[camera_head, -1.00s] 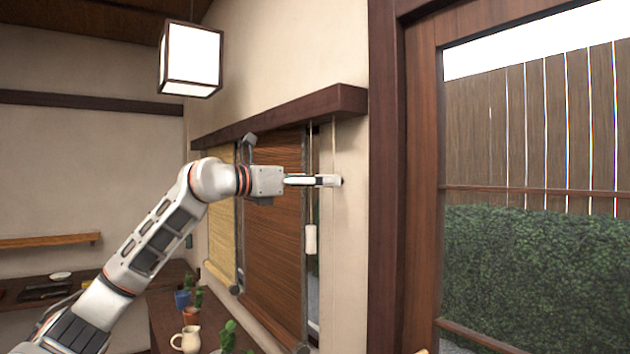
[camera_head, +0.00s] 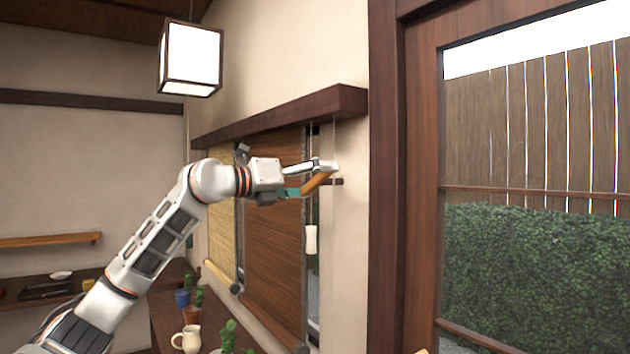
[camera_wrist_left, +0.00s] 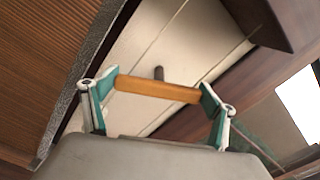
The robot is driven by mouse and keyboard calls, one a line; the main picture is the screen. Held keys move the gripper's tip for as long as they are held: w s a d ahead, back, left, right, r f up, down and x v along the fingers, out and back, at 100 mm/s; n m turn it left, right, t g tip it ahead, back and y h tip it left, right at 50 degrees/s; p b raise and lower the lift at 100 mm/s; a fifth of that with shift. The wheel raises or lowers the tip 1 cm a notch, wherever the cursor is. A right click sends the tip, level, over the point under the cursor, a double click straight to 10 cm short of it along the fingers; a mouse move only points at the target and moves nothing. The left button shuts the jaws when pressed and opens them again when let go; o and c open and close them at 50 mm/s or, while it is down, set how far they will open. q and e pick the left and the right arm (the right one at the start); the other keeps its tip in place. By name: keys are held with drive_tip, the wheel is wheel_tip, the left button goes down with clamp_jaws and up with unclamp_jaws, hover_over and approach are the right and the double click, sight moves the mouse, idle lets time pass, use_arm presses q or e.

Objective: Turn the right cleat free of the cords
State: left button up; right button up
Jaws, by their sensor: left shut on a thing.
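The right cleat is an orange-brown wooden bar (camera_head: 316,184) on a short dark peg (camera_head: 338,181) at the wall beside the window. It sits tilted in the head view. My left gripper (camera_head: 317,179) is shut on it, one finger at each end. In the left wrist view the bar (camera_wrist_left: 158,89) spans between the teal pads of the left gripper (camera_wrist_left: 159,88), with the peg (camera_wrist_left: 159,72) behind it. A thin cord (camera_head: 334,140) hangs above the cleat. Whether any cord still touches the cleat is too small to tell. My right gripper is not in view.
A white cord pull (camera_head: 311,240) hangs just below the gripper, before the brown blind (camera_head: 272,235). A dark wooden ledge (camera_head: 300,108) juts out above. A cream jug (camera_head: 187,338) and potted cacti (camera_head: 228,335) stand below. A lantern (camera_head: 191,58) hangs at upper left.

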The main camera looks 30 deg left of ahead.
use_arm(q)
drive_tip(key=n, duration=0.6)
drive_tip(key=shift+a, duration=0.15)
drive_tip(key=n, duration=0.6)
drive_tip(key=shift+f, duration=0.15)
drive_tip(key=shift+n, duration=0.3)
drive_tip(key=o, duration=1)
drive_tip(key=shift+o, duration=0.2)
drive_tip(key=shift+s+a+f, duration=0.1)
drive_tip(key=shift+s+a, duration=0.15)
drive_tip(key=shift+s, duration=0.1)
drive_tip(key=v, duration=1.1)
